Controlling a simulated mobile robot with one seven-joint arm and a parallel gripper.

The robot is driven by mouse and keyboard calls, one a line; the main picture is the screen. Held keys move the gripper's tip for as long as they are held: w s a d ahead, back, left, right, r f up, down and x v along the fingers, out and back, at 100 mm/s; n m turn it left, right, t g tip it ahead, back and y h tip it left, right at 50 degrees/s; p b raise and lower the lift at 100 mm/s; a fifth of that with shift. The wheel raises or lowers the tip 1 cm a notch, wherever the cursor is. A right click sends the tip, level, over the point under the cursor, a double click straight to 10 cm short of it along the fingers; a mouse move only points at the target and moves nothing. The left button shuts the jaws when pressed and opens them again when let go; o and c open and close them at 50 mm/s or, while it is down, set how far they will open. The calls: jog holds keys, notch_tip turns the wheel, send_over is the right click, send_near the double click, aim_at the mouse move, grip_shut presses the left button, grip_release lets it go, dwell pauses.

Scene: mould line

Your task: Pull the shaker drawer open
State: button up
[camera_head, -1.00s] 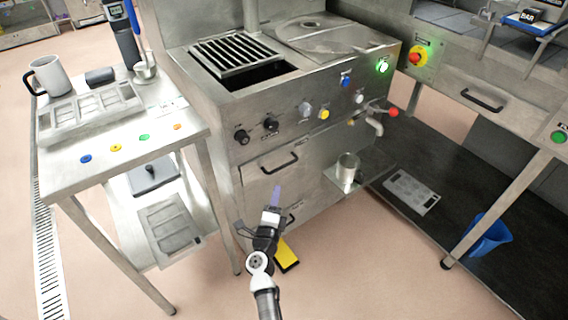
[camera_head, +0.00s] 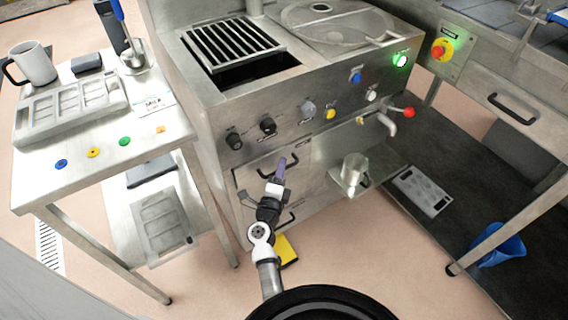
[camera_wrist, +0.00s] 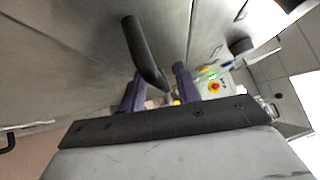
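The steel machine has an upper drawer front (camera_head: 247,180) with a black bar handle (camera_head: 294,162); I see no label to tell whether this is the shaker drawer. My gripper (camera_head: 281,168) is in front of this handle and partly covers it. In the wrist view, the purple fingers of my gripper (camera_wrist: 157,88) are apart. The black handle (camera_wrist: 142,45) runs down toward the gap between them. I cannot tell if they touch it. The drawer front looks flush with the machine.
A second black handle (camera_head: 287,219) sits lower on the machine. A steel cup (camera_head: 354,168) stands on a shelf to the right. A worktable (camera_head: 75,195) stands at the left, and another drawer handle (camera_head: 511,109) is at the far right. A yellow object (camera_head: 287,252) lies below.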

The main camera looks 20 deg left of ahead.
jog(key=shift+s, duration=0.1)
grip_shut()
jog(key=shift+d, duration=0.1)
dwell(0.3)
